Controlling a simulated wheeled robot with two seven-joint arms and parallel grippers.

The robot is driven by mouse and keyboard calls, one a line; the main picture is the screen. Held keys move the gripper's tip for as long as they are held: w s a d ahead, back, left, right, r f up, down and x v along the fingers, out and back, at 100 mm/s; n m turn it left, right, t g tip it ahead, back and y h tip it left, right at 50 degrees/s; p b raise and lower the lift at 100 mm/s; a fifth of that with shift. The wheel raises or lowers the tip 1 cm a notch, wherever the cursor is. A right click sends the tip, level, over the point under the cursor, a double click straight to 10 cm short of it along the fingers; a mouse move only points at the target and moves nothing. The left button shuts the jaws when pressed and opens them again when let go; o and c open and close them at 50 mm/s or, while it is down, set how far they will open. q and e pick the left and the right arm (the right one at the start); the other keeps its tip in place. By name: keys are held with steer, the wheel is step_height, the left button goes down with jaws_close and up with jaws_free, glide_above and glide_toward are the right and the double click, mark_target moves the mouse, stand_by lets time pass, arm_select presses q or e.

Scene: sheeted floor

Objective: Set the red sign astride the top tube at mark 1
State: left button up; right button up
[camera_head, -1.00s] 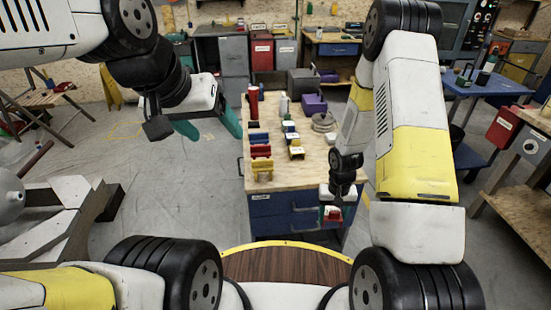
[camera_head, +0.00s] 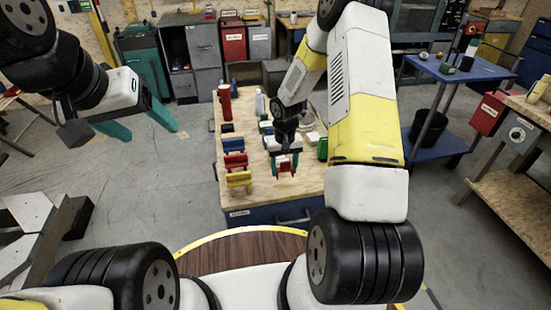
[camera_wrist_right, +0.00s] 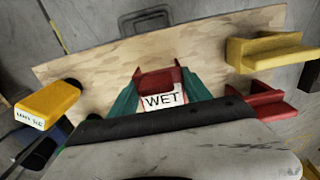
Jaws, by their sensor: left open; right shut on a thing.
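The red sign (camera_wrist_right: 149,81), with a white panel reading WET, is between the fingers of my right gripper (camera_head: 284,163) in the right wrist view. It also shows as a small red shape in the head view (camera_head: 287,167). My right gripper is shut on it, over the right front part of the wooden bench top. My left gripper (camera_head: 138,121) is open and empty in the air, left of the bench. I cannot make out the top tube or mark 1 in either view.
Blue (camera_head: 233,145), red (camera_head: 235,161) and yellow (camera_head: 239,180) stands line the left side of the bench top (camera_head: 262,187). A red cylinder (camera_head: 225,103) is behind them. A yellow labelled block (camera_wrist_right: 48,104) shows in the wrist view. Floor left of the bench is clear.

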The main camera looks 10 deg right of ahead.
mark_target(284, 183)
steer(key=shift+f, duration=2.25)
steer(key=shift+f, duration=0.15)
steer(key=o, duration=1.5)
